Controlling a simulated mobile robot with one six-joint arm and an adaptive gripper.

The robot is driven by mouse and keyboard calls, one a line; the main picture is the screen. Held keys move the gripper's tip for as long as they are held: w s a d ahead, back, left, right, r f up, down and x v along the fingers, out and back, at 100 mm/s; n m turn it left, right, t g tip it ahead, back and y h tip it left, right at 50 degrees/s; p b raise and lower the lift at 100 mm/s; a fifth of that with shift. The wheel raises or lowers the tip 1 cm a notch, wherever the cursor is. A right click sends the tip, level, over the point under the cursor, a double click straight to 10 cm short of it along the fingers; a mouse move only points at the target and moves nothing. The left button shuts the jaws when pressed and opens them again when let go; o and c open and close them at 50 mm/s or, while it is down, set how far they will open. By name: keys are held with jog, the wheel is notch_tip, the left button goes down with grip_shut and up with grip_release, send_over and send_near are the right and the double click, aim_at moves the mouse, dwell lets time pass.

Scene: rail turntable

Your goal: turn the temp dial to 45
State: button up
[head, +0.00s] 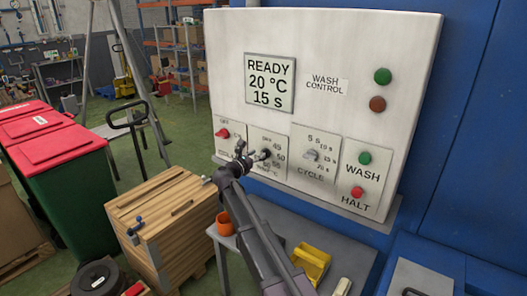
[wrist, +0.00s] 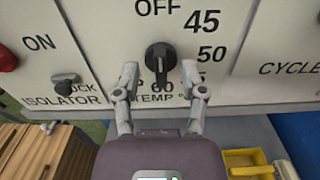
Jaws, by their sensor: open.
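The temp dial (wrist: 160,60) is a dark knob with a raised grip bar on a pale plate in the wrist view. Its bar stands nearly upright, with one end towards OFF; I cannot make out a pointer mark. The labels 45, 50 and 60 run down its right side and below. My gripper (wrist: 160,67) is open, with one finger on each side of the dial and gaps visible between. In the head view my gripper (head: 252,158) is in front of the temp plate (head: 267,135) and partly hides the dial. The display (head: 269,82) reads READY, 20 °C, 15 s.
The cycle dial (head: 311,154) and the WASH (head: 365,158) and HALT (head: 357,191) buttons are to the right. A wooden crate (head: 165,225) and yellow bin (head: 311,262) stand below.

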aim_at(262, 151)
jog(key=shift+x, duration=2.3)
jog(key=shift+s, duration=0.1)
grip_shut()
